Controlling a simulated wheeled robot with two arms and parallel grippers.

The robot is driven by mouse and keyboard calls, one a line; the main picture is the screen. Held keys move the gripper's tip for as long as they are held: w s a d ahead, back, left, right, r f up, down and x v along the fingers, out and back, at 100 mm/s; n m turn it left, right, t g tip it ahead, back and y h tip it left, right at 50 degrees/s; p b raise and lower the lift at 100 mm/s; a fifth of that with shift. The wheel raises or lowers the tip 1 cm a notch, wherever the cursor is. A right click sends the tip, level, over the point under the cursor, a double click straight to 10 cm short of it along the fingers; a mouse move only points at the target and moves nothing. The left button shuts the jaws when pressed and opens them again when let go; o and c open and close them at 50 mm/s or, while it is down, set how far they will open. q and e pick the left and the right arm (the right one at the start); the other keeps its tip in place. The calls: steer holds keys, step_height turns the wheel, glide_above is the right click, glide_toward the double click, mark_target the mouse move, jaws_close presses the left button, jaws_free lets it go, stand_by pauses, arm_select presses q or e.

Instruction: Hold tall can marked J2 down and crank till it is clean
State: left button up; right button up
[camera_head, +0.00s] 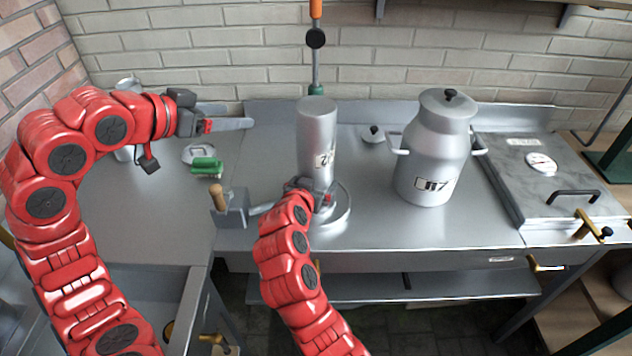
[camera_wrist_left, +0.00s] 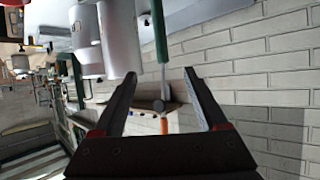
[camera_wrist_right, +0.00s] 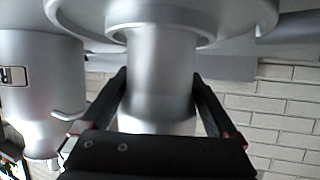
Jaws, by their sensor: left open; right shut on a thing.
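The tall can (camera_head: 316,135) stands upside down, its label inverted, on a round metal base (camera_head: 340,225) on the steel counter. My right gripper (camera_head: 322,198) is shut on its narrow neck, low down near the base. In the right wrist view the can's neck (camera_wrist_right: 160,85) sits between the fingers. A crank with a wooden handle (camera_head: 218,197) stands on a small grey box left of the base. My left gripper (camera_head: 238,117) is open and empty above the counter, behind and above the crank and left of the can. The left wrist view shows nothing between its fingers (camera_wrist_left: 160,75).
A vertical pipe (camera_head: 316,60) runs down the wall behind. A chest (camera_head: 545,175) with a gauge is at right.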

mark_target(211, 193)
arm_select(q)
steer(key=s+a+f+n+g+y, duration=0.2)
steer(key=s+a+f+y, duration=0.1)
steer(key=s+a+f, duration=0.15)
steer(key=f, duration=1.1)
steer(key=shift+w+a+f, duration=0.2)
steer(key=shift+w+a, duration=0.1)
jaws_close()
stand_by(0.7)
